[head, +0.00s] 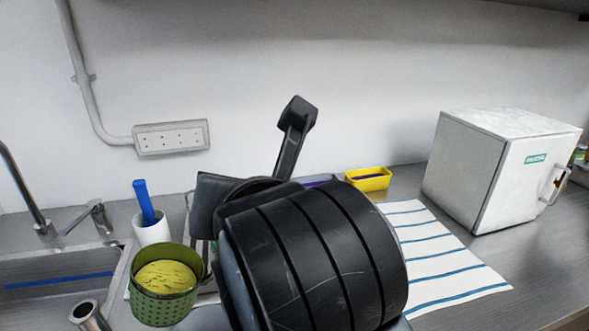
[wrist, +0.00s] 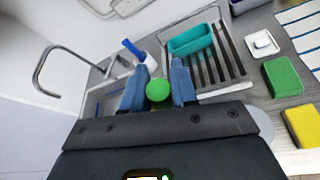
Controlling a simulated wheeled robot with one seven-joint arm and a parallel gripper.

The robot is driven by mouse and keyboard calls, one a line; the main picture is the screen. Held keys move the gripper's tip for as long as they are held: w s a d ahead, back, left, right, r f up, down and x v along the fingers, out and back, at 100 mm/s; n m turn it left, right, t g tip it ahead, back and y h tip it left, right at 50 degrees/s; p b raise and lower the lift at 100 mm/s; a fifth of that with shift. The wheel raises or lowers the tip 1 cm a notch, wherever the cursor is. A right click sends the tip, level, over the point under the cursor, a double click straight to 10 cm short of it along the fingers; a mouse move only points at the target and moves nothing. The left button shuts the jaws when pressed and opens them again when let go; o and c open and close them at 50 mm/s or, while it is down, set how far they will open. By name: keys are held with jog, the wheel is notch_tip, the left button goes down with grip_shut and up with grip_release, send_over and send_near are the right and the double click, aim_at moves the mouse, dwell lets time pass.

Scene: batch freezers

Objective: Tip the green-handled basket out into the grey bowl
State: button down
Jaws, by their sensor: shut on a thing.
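A green perforated basket (head: 150,303) with yellow contents shows at the lower left of the head view, roughly upright, its mouth facing up. In the wrist view my gripper (wrist: 158,90) has its two blue fingers on either side of a bright green rounded handle (wrist: 158,92) and is shut on it. The basket's body is hidden in the wrist view. In the head view my dark arm hides my gripper. A grey curved edge (wrist: 265,120), seemingly the grey bowl, shows to the right of my gripper in the wrist view; most of it is hidden.
A white cup (head: 151,233) with a blue-handled brush stands behind the basket, beside the sink (head: 50,296). A dish rack holds a teal box (wrist: 192,40). Green (wrist: 283,77) and yellow (wrist: 302,126) blocks lie right. A striped towel (head: 440,255) and white freezer (head: 500,170) stand farther right.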

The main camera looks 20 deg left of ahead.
jog(key=shift+w+d+f+m+t+y+b, duration=0.1)
jog(key=shift+w+d+f+m+y+b, duration=0.25)
jog(key=shift+f+m+y+b, duration=1.85)
jog(key=shift+w+d+f+m+t+y+b, duration=0.15)
jog(key=shift+d+f+m+b, duration=0.25)
jog(key=shift+f+m+b, duration=3.9)
jog(key=shift+w+d+f+m+t+y+b, duration=0.1)
jog(key=shift+w+d+f+m+y+b, duration=0.65)
jog(key=shift+f, duration=5.05)
jog(key=shift+s+a+n+y+b, duration=0.3)
jog(key=shift+s+a+n+b, duration=0.1)
jog(key=shift+s, duration=0.15)
jog(key=shift+w, duration=0.1)
